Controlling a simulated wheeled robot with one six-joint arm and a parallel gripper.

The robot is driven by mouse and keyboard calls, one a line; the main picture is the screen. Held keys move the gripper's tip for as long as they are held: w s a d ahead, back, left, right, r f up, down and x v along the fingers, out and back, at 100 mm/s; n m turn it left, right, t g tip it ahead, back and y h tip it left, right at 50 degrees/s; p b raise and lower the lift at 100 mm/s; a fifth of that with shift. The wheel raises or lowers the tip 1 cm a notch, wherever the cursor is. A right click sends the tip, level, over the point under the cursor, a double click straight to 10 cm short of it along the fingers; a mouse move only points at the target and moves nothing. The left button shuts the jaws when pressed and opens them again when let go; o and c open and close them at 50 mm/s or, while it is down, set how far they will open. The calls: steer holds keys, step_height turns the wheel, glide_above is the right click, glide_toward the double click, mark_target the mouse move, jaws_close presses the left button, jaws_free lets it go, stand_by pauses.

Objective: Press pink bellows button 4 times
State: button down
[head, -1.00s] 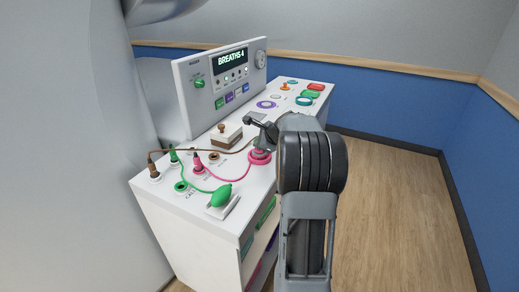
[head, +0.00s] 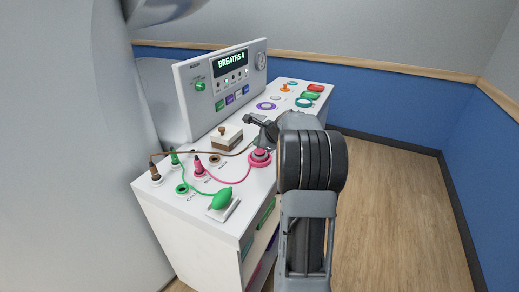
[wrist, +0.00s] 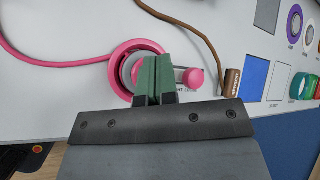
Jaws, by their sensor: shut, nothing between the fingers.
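The pink bellows button (head: 260,160) stands on the white console top, right of the pink plug (head: 198,165) and its pink cord. In the wrist view the button shows as a pink ring (wrist: 114,68) with a grey middle, partly hidden by my green fingers. My gripper (wrist: 158,58) is shut and empty, with its fingertips over the right part of that ring. In the head view it is directly above the button; I cannot tell whether it touches. The console display (head: 230,60) reads BREATHS 4.
A pink ball-ended piece (wrist: 192,78) shows right of my fingers. Colored buttons and rings fill the far console. Wooden floor (head: 400,220) is clear at right.

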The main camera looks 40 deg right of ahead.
mark_target(259, 151)
steer(key=shift+r, duration=0.1)
step_height(259, 151, up, 5)
steer(key=p, duration=0.4)
steer(key=shift+p, duration=0.3)
stand_by(0.7)
